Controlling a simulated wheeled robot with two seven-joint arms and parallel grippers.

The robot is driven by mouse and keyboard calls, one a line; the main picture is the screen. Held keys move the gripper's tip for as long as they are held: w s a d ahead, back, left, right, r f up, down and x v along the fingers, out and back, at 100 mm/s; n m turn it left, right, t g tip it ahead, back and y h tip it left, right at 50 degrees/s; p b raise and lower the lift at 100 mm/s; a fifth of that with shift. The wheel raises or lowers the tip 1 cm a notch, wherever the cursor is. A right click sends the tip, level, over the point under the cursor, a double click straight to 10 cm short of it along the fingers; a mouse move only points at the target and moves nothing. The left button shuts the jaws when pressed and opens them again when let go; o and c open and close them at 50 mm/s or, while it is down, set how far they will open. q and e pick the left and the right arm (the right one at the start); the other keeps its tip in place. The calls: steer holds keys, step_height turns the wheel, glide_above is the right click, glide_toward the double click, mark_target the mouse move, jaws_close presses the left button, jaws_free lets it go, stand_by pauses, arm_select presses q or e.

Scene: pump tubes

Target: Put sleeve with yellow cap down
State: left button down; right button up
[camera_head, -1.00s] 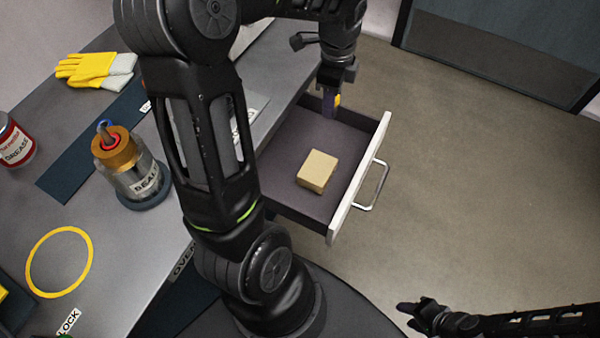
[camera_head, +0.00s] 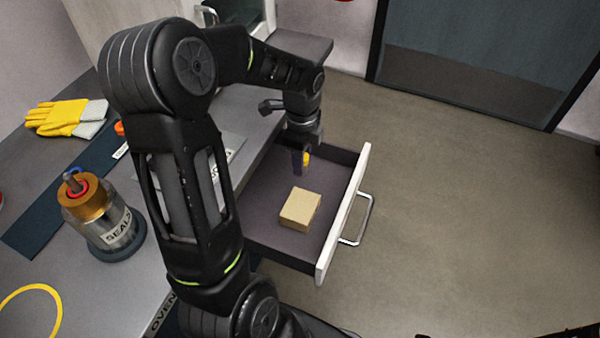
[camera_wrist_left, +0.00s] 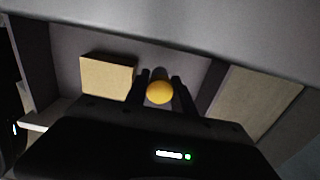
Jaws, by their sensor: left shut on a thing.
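My left gripper (camera_head: 301,166) is shut on the sleeve, whose yellow cap (camera_head: 306,159) shows between the fingers. It is over the far part of the open drawer (camera_head: 262,228). In the left wrist view the yellow cap (camera_wrist_left: 160,92) is round and seen end-on between the two dark fingers, with the grey sleeve (camera_wrist_left: 158,74) mostly hidden behind it. I cannot tell whether the sleeve touches the drawer floor. Only dark slivers of my right arm show at the bottom right edge of the head view.
A tan block (camera_head: 300,209) lies in the drawer, nearer than the gripper. The drawer's white front (camera_head: 343,215) and handle (camera_head: 364,220) face the open floor on the right. A jar labelled SEALS (camera_head: 105,215) and yellow gloves (camera_head: 62,117) are on the bench at left.

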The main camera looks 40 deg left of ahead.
arm_select(q)
steer(key=shift+f+b, duration=0.35)
steer(key=shift+f, duration=1.55)
steer(key=shift+f, duration=0.2)
steer(key=c, duration=1.1)
jaws_free()
steer(key=shift+r, duration=0.15)
step_height(320, 180, up, 12)
steer(key=shift+r+p, duration=0.1)
steer(key=shift+p, duration=1.05)
